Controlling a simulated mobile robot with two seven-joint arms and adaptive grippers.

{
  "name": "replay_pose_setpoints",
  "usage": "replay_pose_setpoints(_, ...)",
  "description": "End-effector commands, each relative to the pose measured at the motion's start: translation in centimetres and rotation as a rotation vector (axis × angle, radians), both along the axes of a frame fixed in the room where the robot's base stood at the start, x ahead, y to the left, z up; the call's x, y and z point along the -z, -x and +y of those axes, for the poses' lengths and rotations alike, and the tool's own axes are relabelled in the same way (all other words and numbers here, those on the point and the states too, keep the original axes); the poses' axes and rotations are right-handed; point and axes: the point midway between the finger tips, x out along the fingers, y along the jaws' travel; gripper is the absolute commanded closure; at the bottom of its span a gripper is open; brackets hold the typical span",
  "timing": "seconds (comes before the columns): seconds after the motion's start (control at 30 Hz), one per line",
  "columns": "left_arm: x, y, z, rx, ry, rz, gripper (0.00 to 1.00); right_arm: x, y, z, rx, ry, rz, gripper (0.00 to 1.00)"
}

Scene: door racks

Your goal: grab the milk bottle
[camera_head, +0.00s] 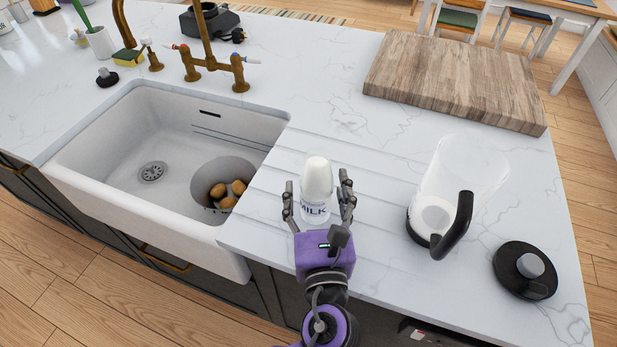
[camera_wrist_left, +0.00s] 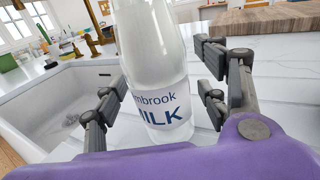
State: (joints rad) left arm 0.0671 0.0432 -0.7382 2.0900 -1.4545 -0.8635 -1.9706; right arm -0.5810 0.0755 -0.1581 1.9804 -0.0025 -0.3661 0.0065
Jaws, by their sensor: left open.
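The milk bottle (camera_head: 316,185) is white, with a "MILK" label, and stands upright on the white counter right of the sink. My left gripper (camera_head: 317,190) is open, with its fingers on either side of the bottle's body. In the left wrist view the bottle (camera_wrist_left: 152,65) stands between the spread fingers, and its label is partly readable. A gap shows on the right side; on the left, a fingertip overlaps the bottle's edge and I cannot tell whether it touches. The bottle's base is partly hidden behind the gripper. My right gripper is not in view.
A clear blender jug (camera_head: 460,170) and a round black lid (camera_head: 525,270) are on the right. A wooden board (camera_head: 455,80) lies behind. Brass taps (camera_head: 210,66) stand behind the sink.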

Motion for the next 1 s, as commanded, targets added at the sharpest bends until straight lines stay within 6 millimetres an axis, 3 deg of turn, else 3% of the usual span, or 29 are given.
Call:
replay_pose_setpoints(0.43,-0.17,0.48,-0.35,-0.003,0.0,-0.002,0.35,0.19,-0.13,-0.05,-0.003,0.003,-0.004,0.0)
replay_pose_setpoints(0.9,-0.15,0.47,-0.35,-0.003,0.0,-0.002,0.96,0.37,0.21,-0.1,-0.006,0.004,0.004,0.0)
replay_pose_setpoints(1.0,-0.29,0.46,-0.36,-0.003,0.0,-0.005,1.0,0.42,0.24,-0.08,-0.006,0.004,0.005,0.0)
